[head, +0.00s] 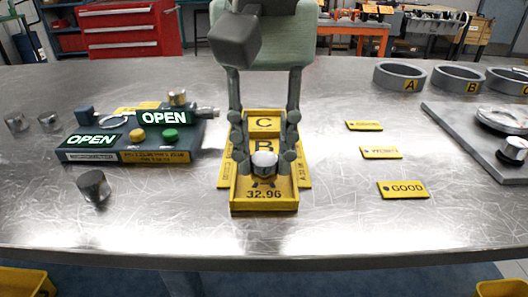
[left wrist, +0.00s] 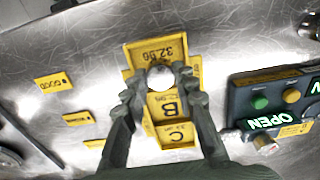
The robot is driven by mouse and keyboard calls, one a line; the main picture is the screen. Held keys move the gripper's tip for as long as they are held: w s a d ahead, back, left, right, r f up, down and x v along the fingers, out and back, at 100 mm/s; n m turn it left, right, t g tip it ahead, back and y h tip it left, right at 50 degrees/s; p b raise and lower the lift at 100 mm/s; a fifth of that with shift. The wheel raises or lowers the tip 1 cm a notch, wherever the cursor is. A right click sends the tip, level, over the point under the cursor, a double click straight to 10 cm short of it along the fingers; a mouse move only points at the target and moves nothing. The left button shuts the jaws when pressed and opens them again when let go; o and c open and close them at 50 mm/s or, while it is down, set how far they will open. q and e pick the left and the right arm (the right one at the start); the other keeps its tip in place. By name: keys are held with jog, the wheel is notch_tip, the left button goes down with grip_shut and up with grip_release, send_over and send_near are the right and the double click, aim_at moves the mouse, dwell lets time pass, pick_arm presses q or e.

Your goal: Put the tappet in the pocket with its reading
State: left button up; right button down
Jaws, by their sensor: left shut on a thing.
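The yellow pocket tray (head: 264,206) stands in the middle of the table, with pockets lettered A, B and C; the nearest, A, reads 32.96. My left gripper (head: 265,157) reaches down over the tray and is shut on the tappet (head: 265,169), a small silver cylinder. The tappet is upright at pocket A, near its B side; I cannot tell whether it touches the pocket floor. The left wrist view also shows the tappet (left wrist: 160,77) between the fingers, beside the 32.96 label. My right gripper is not in view.
A gauge station (head: 130,150) with two OPEN displays and yellow and green buttons stands left. Several loose metal cylinders (head: 94,186) lie around it. Yellow tags (head: 403,190), lettered grey rings (head: 399,76) and a grey plate (head: 480,135) are at right. The table front is clear.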

pick_arm(q)
jog(key=shift+f, duration=0.55)
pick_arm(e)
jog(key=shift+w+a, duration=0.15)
pick_arm(q)
jog(key=shift+f, duration=0.2)
jog(key=o, duration=1.1)
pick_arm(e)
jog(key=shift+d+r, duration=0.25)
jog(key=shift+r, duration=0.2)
pick_arm(q)
jog(key=shift+r, duration=0.1)
